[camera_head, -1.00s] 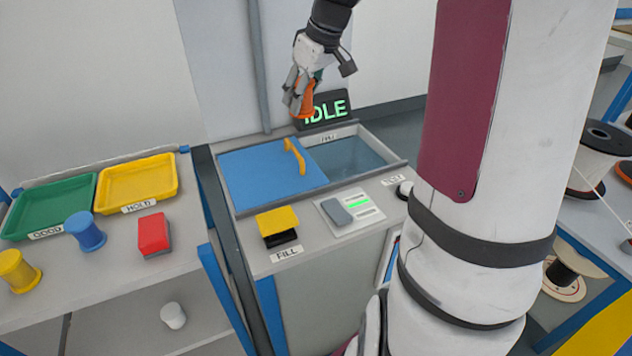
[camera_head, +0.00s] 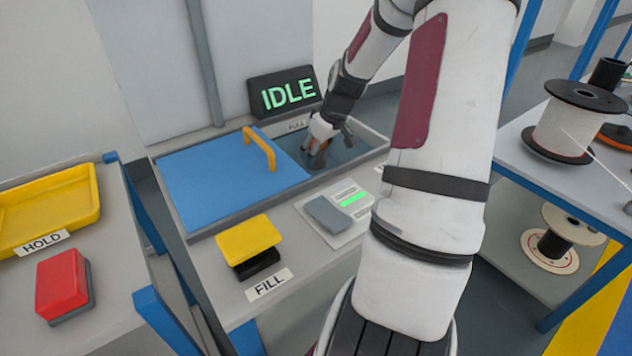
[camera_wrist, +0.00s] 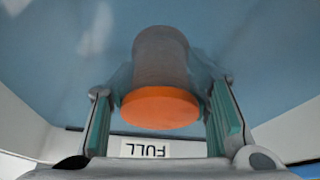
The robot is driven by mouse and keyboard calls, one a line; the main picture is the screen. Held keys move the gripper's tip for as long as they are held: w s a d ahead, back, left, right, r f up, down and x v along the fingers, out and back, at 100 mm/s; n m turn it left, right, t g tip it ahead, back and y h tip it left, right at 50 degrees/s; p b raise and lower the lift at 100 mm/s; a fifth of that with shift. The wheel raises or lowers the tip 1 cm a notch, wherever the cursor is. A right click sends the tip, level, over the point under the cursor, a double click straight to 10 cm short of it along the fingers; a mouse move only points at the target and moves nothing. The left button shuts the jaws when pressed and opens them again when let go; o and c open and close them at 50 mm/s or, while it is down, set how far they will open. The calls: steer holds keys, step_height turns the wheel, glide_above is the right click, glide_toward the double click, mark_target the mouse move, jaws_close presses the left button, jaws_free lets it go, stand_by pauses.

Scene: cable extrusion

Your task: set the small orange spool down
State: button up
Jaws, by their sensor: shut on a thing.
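The small orange spool (camera_wrist: 160,108) shows in the wrist view between the two teal-padded fingers of my gripper (camera_wrist: 162,92). Its near orange flange is bright, and its far part looks greyish, as if seen through the water. In the head view my gripper (camera_head: 320,152) reaches down into the open right part of the tank (camera_head: 362,148), pointing downward and shut on the spool. Only a little orange shows there; my gripper hides the rest. Whether the spool touches the tank bottom cannot be told.
The tank's rim surrounds my gripper. A FULL label (camera_wrist: 145,149) marks the rim. An IDLE display (camera_head: 288,93) stands behind. A yellow FILL pedal (camera_head: 247,238) and grey switch (camera_head: 327,214) are in front.

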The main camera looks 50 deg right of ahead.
step_height(320, 180, down, 8)
steer(key=shift+r+b, duration=0.25)
steer(key=shift+b, duration=0.95)
steer(key=shift+f, duration=0.1)
steer(key=o, duration=1.3)
steer(key=shift+c, duration=0.2)
steer(key=p+v, duration=0.4)
steer(key=v, duration=0.8)
